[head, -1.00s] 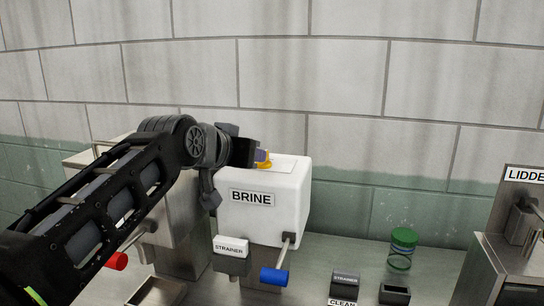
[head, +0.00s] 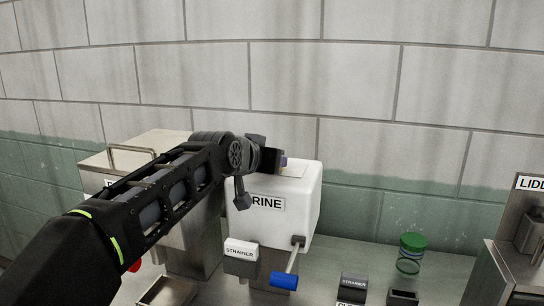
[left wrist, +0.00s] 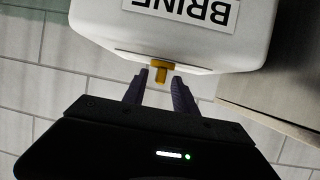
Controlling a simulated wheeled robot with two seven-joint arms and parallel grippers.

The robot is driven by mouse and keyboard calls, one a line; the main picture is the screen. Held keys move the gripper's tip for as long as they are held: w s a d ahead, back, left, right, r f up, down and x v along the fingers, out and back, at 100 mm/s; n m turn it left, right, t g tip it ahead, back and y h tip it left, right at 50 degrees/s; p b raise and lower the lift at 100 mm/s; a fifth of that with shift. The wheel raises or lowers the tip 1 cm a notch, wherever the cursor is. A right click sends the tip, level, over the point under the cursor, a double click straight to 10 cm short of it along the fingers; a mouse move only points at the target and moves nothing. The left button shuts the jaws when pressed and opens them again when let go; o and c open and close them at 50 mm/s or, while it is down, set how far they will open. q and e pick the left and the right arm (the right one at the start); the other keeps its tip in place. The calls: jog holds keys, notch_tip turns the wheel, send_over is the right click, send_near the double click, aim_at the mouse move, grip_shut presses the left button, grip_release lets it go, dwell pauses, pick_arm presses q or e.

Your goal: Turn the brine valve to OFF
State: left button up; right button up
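The white brine tank (head: 305,205) stands on the counter, its BRINE label (head: 266,203) partly covered by my left arm. A lever with a blue handle (head: 284,280) slants down from the tank's lower front. My left gripper (head: 284,161) is at the top of the tank in the head view. In the left wrist view the tank (left wrist: 90,22) appears upside down. A small yellow fitting (left wrist: 160,70) shows there between the tips of my open left gripper (left wrist: 160,77), with gaps beside it. I cannot tell whether it touches a finger. My right gripper is out of view.
A strainer block (head: 241,250) stands before the tank, and another (head: 353,287) is to its right. A green-lidded jar (head: 411,254) stands further right. A metal box with a handle (head: 140,152) is behind my left arm. Bare counter (head: 345,255) lies between.

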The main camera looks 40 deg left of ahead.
pick_arm(q)
jog(key=shift+w+a+f, duration=0.1)
jog(key=shift+w+f, duration=0.05)
jog(key=shift+w, duration=0.2)
jog(key=shift+c, duration=0.4)
grip_shut()
